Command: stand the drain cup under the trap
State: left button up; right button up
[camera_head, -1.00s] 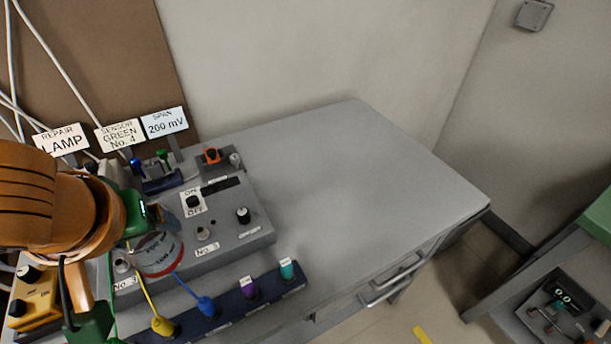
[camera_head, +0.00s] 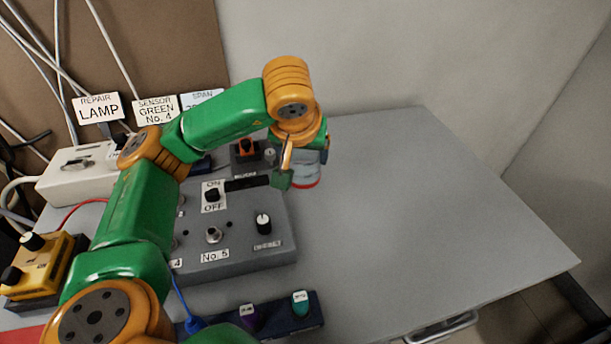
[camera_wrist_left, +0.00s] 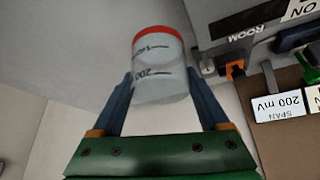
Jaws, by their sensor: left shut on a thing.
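The drain cup (camera_head: 307,172) is clear, with dark markings and a red band at its lower end. In the head view it is upright just right of the grey console's far corner; I cannot tell whether it touches the table. In the left wrist view the cup (camera_wrist_left: 159,68) appears inverted, with the blue fingers of my left gripper (camera_wrist_left: 160,85) on either side. I cannot make out the trap in either view. My right gripper is not in view.
The grey console (camera_head: 240,235) with knobs and switches lies beside the cup. A dark blue strip with coloured plugs (camera_head: 275,318) is in front. Signs (camera_head: 98,108) and a white box (camera_head: 75,172) stand at the back left. The grey table (camera_head: 430,210) is clear to the right.

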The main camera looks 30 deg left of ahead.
aim_at(304, 169)
pick_arm(q)
jog(key=x, duration=0.5)
jog(key=shift+s+d+f, duration=0.1)
jog(key=shift+s+f, duration=0.2)
jog(key=shift+f, duration=0.3)
jog(key=o, duration=1.2)
